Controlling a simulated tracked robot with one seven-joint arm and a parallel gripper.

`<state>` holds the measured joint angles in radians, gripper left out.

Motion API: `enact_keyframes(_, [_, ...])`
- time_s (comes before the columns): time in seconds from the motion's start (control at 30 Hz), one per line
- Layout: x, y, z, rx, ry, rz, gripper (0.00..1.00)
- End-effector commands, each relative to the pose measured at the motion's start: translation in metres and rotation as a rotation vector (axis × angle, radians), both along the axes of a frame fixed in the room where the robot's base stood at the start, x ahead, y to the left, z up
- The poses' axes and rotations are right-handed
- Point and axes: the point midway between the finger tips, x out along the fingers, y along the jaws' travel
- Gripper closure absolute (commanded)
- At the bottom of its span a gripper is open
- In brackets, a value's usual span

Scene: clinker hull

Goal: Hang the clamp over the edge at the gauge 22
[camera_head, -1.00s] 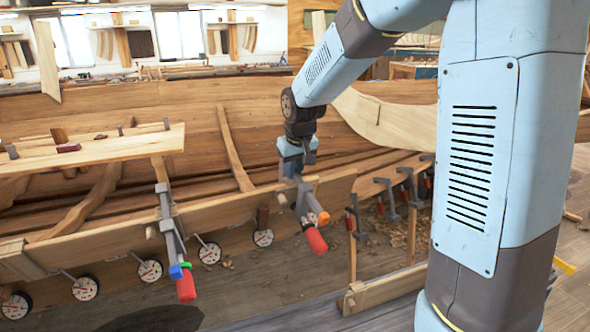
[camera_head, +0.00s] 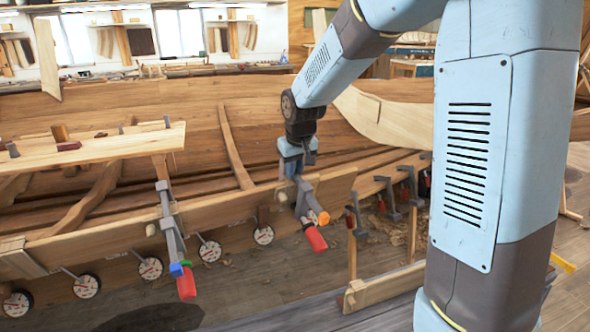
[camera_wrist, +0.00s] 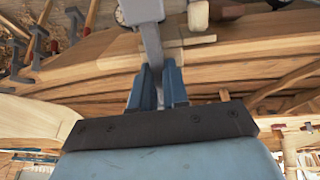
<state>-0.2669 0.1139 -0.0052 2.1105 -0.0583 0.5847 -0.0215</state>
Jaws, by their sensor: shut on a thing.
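My gripper (camera_head: 292,172) is shut on a grey clamp (camera_head: 304,200) at the top edge of the long plank (camera_head: 235,207). The clamp has a red handle (camera_head: 316,239) and an orange part, and hangs tilted on the near side of the plank. In the wrist view, the blue fingers (camera_wrist: 158,82) grip its grey bar (camera_wrist: 151,45). I cannot tell whether the clamp rests on the edge. Several round dial gauges line the plank's lower side; the closest to the clamp is one gauge (camera_head: 263,236) to its left. Their numbers are too small to read.
Another clamp (camera_head: 172,236) with a red handle and blue part hangs over the plank on the left. More clamps (camera_head: 388,196) hang on the edge at right. A wooden post (camera_head: 352,258) stands right of my clamp. A board (camera_head: 95,148) with tools lies at left.

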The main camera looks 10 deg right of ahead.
Motion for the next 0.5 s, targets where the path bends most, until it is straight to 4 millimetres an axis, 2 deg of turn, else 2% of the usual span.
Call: enact_keyframes(0.5, [-0.0034,-0.0015,-0.0012,-0.001,0.003,0.000,1.00])
